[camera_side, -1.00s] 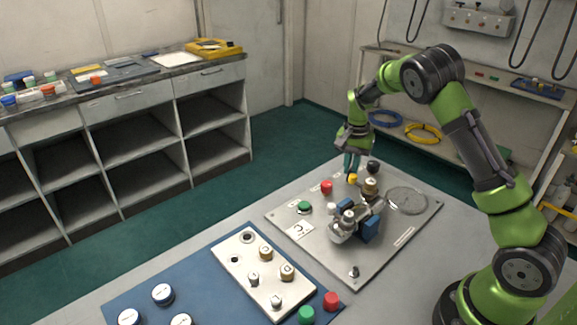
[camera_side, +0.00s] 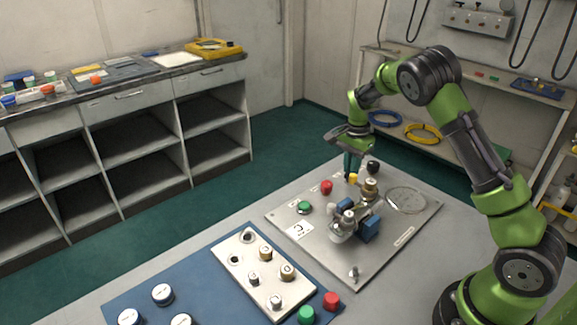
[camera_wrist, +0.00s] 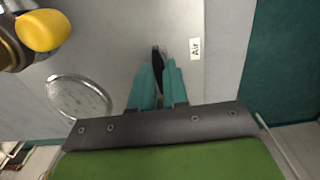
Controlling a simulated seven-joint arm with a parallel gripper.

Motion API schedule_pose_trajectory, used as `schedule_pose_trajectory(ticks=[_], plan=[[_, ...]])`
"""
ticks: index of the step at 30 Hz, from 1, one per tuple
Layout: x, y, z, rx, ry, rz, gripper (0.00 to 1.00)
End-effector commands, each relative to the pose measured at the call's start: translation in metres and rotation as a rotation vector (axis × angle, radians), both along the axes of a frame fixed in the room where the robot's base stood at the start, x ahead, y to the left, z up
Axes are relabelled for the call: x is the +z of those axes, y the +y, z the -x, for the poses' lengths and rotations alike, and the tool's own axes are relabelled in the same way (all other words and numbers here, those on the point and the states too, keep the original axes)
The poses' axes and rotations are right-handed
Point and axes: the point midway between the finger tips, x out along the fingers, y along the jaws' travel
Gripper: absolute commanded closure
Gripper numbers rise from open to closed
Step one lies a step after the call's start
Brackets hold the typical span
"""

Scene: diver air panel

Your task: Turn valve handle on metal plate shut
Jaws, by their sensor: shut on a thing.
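The metal plate (camera_side: 290,217) lies on the table, with a valve assembly (camera_side: 369,228) of silver and blue parts. My gripper (camera_side: 348,176) points down at the plate's far edge, beside a yellow part (camera_side: 353,178) and a brass fitting (camera_side: 370,187). In the wrist view, my teal fingers (camera_wrist: 158,62) are closed around a thin dark handle (camera_wrist: 157,53), mostly hidden between them. A yellow knob (camera_wrist: 42,30) shows close at upper left, apart from the fingers. An "Air" label (camera_wrist: 195,48) lies just right of the fingertips.
A red knob (camera_side: 327,187), a green button (camera_side: 304,208), a black knob (camera_side: 373,167) and a round disc (camera_side: 406,201) surround the work on the plate. A white fitting board (camera_side: 262,272) lies nearer on a blue mat (camera_side: 210,290).

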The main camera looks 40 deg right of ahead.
Motion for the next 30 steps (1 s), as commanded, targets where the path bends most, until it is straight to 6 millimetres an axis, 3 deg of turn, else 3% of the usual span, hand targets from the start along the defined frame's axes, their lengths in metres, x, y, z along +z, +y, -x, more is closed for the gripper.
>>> schedule_pose_trajectory(ticks=[5, 6, 11, 22, 26, 30], plan=[[0.002, 0.0, 0.0, -0.004, -0.002, -0.002, 1.0], [0.002, 0.0, 0.0, -0.004, -0.002, -0.002, 0.84], [0.001, 0.0, 0.0, -0.003, -0.002, -0.001, 0.6], [0.006, 0.0, -0.001, 0.0, -0.002, 0.0, 0.6], [0.025, 0.0, -0.001, 0.0, -0.005, 0.0, 0.6], [0.057, 0.0, -0.001, 0.0, -0.007, 0.001, 0.6]])
